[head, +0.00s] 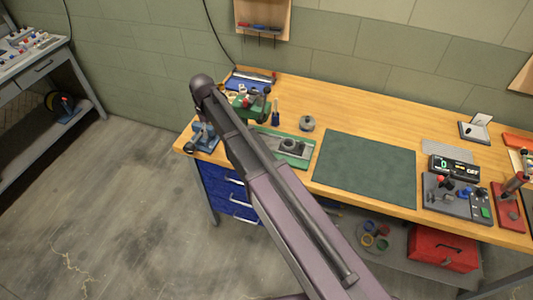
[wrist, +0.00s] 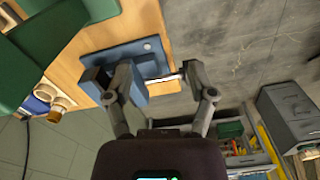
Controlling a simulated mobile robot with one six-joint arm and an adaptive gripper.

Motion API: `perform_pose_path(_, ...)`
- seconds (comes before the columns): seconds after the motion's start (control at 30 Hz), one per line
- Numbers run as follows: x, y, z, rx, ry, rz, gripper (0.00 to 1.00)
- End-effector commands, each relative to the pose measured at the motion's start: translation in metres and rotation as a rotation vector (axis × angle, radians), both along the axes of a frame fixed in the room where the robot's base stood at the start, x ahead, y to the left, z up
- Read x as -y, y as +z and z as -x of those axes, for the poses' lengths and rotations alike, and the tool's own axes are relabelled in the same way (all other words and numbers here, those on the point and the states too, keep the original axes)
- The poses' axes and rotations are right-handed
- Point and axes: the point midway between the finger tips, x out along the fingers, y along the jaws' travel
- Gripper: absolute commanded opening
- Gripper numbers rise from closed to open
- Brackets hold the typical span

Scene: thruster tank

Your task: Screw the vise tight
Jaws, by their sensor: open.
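The blue vise (head: 205,139) sits at the front left corner of the wooden workbench, partly behind my arm in the head view. In the wrist view, the vise (wrist: 150,60) is just ahead of my gripper (wrist: 157,75). The gripper is open, one finger on each side of a thin silver bar (wrist: 172,77) at the vise. The left finger overlaps the blue body in the picture; I cannot tell whether either finger touches. Whether the vise jaws hold anything is not clear.
A green machine (head: 250,103) stands behind the vise on the workbench (head: 345,105). A green plate with a grey fixture (head: 290,146) and a dark green mat (head: 366,168) lie to the right. Blue drawers (head: 228,190) are below. The floor (head: 110,200) left of the bench is clear.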

Motion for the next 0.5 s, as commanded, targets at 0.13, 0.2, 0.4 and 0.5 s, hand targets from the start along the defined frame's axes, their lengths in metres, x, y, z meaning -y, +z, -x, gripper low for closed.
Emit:
perform_pose_path(0.13,0.022,-0.008,0.005,0.000,-0.048,0.000,0.71)
perform_pose_path(0.2,0.031,-0.011,0.007,0.000,-0.069,0.000,0.71)
perform_pose_path(0.4,0.058,-0.019,0.012,0.000,-0.131,0.000,0.71)
perform_pose_path(0.5,0.070,-0.023,0.015,0.000,-0.163,0.000,0.71)
